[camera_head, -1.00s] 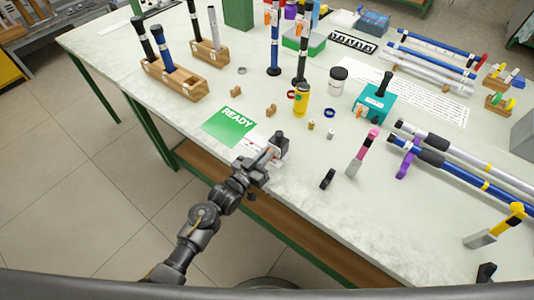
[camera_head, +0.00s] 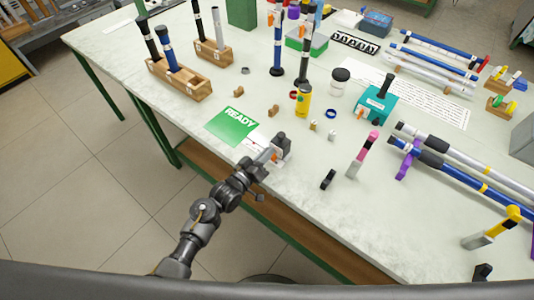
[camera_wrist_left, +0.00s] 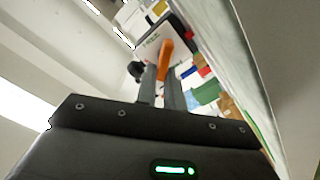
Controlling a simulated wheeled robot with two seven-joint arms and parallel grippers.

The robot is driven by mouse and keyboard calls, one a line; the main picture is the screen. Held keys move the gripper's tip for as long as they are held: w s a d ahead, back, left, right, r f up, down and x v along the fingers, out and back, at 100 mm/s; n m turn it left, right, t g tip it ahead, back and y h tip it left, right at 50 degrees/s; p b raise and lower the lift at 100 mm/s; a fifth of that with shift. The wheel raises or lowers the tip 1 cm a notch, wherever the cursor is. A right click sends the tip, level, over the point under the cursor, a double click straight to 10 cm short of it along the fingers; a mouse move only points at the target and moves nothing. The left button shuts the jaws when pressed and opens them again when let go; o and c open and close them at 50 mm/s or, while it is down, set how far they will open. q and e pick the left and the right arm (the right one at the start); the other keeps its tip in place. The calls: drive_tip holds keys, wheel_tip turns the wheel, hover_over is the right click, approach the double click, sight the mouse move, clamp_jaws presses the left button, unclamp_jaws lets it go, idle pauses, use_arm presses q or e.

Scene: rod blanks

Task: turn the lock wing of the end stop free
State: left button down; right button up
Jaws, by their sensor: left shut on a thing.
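The end stop (camera_head: 283,142), a small pale block with a dark top, sits at the front edge of the table beside the green READY card. Its orange lock wing (camera_head: 274,157) shows low on its near side. In the left wrist view the wing (camera_wrist_left: 165,50) is a bright orange bar at the fingertips, in front of a white face with lettering. My left gripper (camera_head: 266,155) reaches in from the front edge and is shut on the wing. The fingers hide part of the wing, so its exact angle is hard to tell. My right gripper is not in view.
The READY card (camera_head: 232,125) lies just left of the end stop. A black clip (camera_head: 327,179), a pink-topped tool (camera_head: 363,154) and a yellow bottle (camera_head: 304,101) stand to the right. Wooden rod racks (camera_head: 180,78) are at back left. Table between is mostly clear.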

use_arm(q)
drive_tip(key=c, duration=1.5)
unclamp_jaws()
drive_tip(key=shift+a, duration=0.1)
drive_tip(key=b+v, duration=0.1)
drive_tip(key=v, duration=0.9)
drive_tip(key=shift+s+a+b, duration=0.2)
drive_tip(key=shift+s+b, duration=0.15)
drive_tip(key=shift+b, duration=0.05)
